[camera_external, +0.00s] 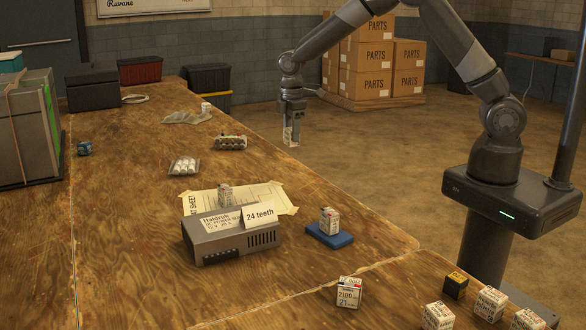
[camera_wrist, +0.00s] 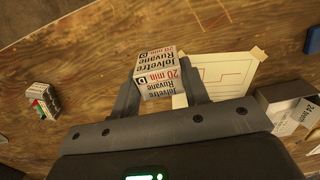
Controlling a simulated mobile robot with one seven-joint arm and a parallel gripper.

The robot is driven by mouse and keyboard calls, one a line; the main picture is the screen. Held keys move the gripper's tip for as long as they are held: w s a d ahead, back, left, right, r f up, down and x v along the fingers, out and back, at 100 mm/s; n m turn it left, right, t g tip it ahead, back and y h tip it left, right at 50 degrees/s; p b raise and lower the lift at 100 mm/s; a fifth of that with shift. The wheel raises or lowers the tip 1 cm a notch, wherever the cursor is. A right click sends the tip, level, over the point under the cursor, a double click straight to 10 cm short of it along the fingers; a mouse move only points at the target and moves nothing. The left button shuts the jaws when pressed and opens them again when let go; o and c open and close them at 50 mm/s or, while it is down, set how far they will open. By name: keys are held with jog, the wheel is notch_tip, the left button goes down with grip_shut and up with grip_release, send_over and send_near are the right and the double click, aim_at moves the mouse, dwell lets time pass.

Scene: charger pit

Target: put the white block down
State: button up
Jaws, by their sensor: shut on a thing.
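A white block with black and red print (camera_external: 291,136) is between the fingers of my gripper (camera_external: 292,122). In the wrist view the block (camera_wrist: 158,75) shows two printed faces, reading "Jolvetre Ruvane 20 min". My gripper (camera_wrist: 160,95) is shut on it, one finger on each side. In the external view the block hangs in the air near the table's far right edge. The wrist view shows the wooden table (camera_wrist: 75,60) and a taped paper sheet (camera_wrist: 225,75) beyond it. The block's lower part is hidden by my gripper in the wrist view.
A grey charger box (camera_external: 228,243) carries a "24 teeth" card (camera_external: 260,214). A blue pad (camera_external: 330,238) holds another white block (camera_external: 329,220). More blocks (camera_external: 349,292) stand at the front right. The table's left middle is bare.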

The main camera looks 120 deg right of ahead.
jog(key=s+d, duration=1.2)
jog(key=d, duration=0.2)
jog(key=w+f, duration=0.2)
jog(key=w, duration=0.1)
jog(key=w+a+f, duration=0.1)
jog(key=w+f, duration=0.1)
jog(key=w, duration=0.2)
jog(key=w+f, duration=0.3)
jog(key=w, duration=0.1)
jog(key=shift+a, duration=0.35)
jog(key=shift+f, duration=1.95)
jog(key=shift+f, duration=0.1)
jog(key=o, duration=1)
jog(key=shift+c, duration=0.2)
